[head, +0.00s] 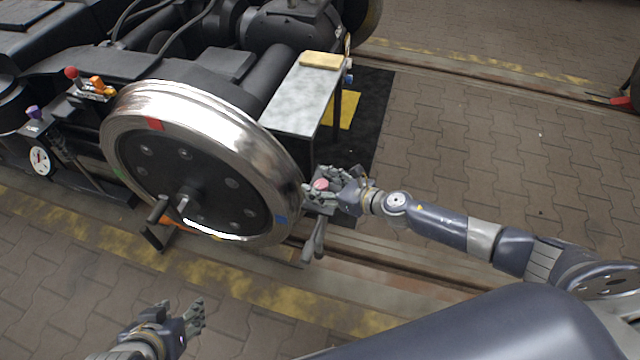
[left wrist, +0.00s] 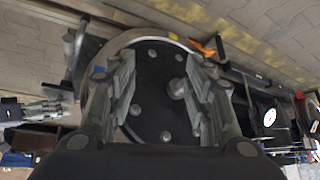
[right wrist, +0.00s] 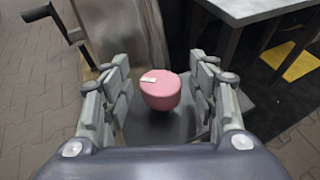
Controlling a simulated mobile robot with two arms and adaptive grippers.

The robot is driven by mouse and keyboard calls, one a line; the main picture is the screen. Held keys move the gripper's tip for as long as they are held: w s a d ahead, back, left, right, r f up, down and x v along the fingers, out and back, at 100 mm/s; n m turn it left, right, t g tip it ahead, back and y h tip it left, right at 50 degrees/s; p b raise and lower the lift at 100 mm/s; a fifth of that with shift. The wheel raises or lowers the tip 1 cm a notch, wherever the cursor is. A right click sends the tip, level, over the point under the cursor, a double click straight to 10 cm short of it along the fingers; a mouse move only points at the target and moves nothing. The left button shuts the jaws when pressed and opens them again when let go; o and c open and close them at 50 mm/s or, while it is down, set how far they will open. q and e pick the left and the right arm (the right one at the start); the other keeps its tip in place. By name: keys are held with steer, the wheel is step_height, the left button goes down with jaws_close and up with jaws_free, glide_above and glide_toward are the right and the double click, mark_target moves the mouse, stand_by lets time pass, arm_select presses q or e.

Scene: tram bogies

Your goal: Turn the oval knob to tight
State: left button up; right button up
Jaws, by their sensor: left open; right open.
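A pink, rounded knob with a white mark on top (right wrist: 161,92) sits between the spread fingers of my right gripper (right wrist: 160,70) in the right wrist view. It looks slightly oval and stands on a grey plate. In the head view the pink knob (head: 320,184) shows at the right side of the big wheel, partly hidden by my right gripper (head: 316,190). My right gripper is open around the knob; I cannot tell whether the fingers touch it. My left gripper (head: 182,308) is open and empty, low in front of the wheel; its fingers (left wrist: 162,75) frame the wheel in the left wrist view.
The steel-rimmed wheel (head: 215,107) fills the centre left. A grey-topped table (head: 297,100) with a tan block (head: 322,60) stands behind the knob. A crank handle (right wrist: 40,13) is at upper left in the right wrist view. A red-knobbed lever (head: 72,73) and a dial (head: 40,160) are at left.

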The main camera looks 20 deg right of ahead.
steer(key=shift+w+a, duration=0.15)
steer(key=shift+w, duration=0.05)
steer(key=c, duration=1.1)
